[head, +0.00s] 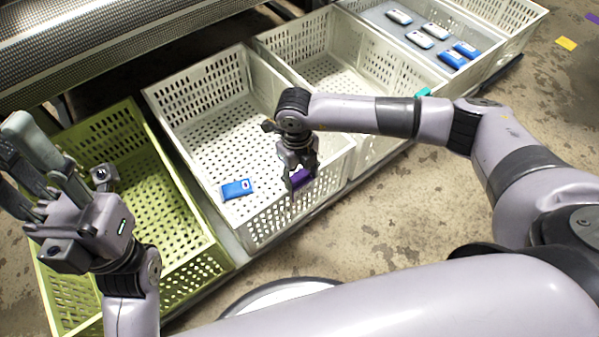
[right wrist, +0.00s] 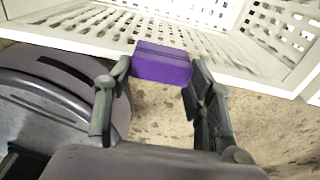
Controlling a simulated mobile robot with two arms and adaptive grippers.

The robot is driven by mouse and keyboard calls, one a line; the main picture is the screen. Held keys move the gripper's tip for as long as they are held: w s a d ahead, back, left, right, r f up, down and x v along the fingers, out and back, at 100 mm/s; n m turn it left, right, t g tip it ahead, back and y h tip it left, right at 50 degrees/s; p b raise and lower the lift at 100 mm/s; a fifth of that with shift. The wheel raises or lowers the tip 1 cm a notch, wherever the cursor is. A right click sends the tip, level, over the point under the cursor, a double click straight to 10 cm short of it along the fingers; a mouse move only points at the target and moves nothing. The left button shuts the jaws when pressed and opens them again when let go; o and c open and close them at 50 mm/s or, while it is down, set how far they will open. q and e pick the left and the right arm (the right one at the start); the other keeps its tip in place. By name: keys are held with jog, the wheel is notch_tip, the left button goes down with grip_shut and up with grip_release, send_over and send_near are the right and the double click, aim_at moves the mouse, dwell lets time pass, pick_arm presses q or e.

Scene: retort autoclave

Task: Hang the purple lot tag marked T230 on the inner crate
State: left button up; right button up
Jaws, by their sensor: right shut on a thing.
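The purple lot tag (head: 300,177) is held in my right gripper (head: 298,180) at the front wall of a white perforated crate (head: 262,222). In the right wrist view the tag (right wrist: 162,64) sits between the two fingertips (right wrist: 158,72), with the crate's rim (right wrist: 80,40) just behind it. I cannot tell whether the tag touches the rim, and its marking is not readable. My left gripper (head: 15,160) is empty over the green crate, its fingers apart.
A blue pack (head: 237,189) lies in this white crate. A green crate (head: 165,165) stands to its left, another white crate (head: 375,60) to its right. The far right crate (head: 512,45) holds several white and blue packs. A teal tag (head: 424,92) and a yellow floor patch (head: 566,43) show.

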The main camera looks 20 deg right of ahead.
jog(key=o, duration=1)
jog(key=shift+o, duration=0.2)
notch_tip(320, 180, up, 12)
jog(key=shift+w+a, duration=0.15)
jog(key=shift+w, duration=0.1)
